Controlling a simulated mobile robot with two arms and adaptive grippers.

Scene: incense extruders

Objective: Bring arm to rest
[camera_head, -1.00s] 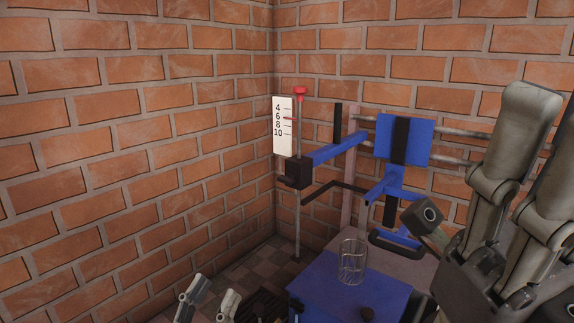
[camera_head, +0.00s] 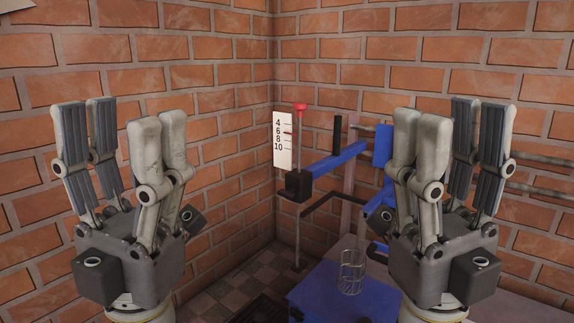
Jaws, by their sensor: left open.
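My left gripper (camera_head: 125,150) stands upright at the left of the head view, its fingers pointing up and spread apart, with nothing between them. My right gripper (camera_head: 450,155) stands upright at the right, its fingers also pointing up and spread apart, with nothing seen between them. Both are in front of the brick walls and touch nothing that I can see. The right gripper hides part of the blue extruder frame (camera_head: 337,160) behind it.
A blue bench (camera_head: 322,290) carries a clear glass or wire cylinder (camera_head: 351,272). Left of it are a thin rod with a red knob (camera_head: 300,107), a white scale (camera_head: 283,140) marked 4 to 10 and a black block (camera_head: 298,185). Checkered floor (camera_head: 232,290) shows between the grippers.

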